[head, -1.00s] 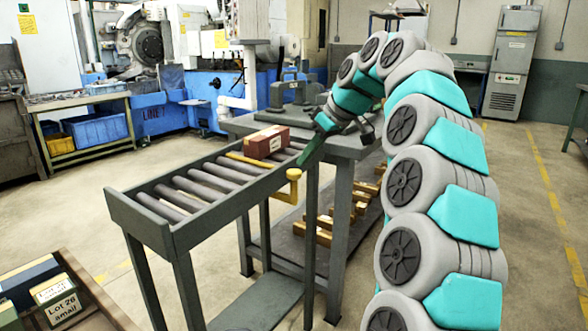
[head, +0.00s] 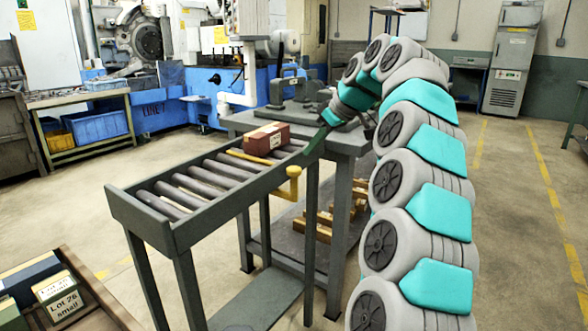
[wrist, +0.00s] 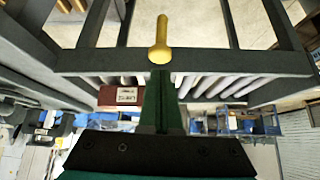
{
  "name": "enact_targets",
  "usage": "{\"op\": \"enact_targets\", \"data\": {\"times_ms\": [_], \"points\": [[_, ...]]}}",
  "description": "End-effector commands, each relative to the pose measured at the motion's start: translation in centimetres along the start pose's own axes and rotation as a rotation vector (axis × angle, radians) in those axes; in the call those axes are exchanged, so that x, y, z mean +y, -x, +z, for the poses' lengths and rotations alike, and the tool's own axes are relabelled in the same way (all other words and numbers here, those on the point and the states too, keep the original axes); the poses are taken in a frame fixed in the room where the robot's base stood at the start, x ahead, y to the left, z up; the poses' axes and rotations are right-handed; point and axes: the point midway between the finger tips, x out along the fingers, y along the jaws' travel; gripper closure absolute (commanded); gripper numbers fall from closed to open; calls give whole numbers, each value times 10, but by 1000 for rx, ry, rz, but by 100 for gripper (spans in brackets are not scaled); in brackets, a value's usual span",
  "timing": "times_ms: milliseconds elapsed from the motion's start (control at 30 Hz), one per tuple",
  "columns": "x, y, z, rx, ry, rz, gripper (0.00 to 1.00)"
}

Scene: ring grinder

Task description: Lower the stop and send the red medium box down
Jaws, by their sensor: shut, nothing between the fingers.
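A red-brown box (head: 267,138) with a white label sits on the rollers of the grey conveyor (head: 145,228), towards its far end. The yellow stop bar (head: 247,158) lies across the rollers just in front of the box; I cannot tell if they touch. Its yellow handle (head: 294,172) sticks out from the near side rail. My gripper (head: 306,151) is shut and empty, beside the rail and just above the handle. In the wrist view the green fingers (wrist: 161,72) are together close to the yellow handle (wrist: 161,38), contact unclear, with the box (wrist: 122,97) to their left.
A grey bench (head: 345,143) with a dark fixture stands at the conveyor's far end, with wooden pieces on its lower shelf. A tray of small lot-labelled boxes (head: 58,296) is at the front left. The rollers between the stop bar and the near end are empty.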

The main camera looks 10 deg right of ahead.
Motion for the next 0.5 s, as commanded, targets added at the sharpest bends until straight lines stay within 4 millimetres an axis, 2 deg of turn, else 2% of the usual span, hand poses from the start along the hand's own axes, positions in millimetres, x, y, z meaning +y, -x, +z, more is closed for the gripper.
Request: {"op": "enact_targets", "data": {"times_ms": [300, 500], "points": [[-1, -40, 1, 0, 1, -1, 100], [0, -54, 0, 2, 1, 1, 100]]}}
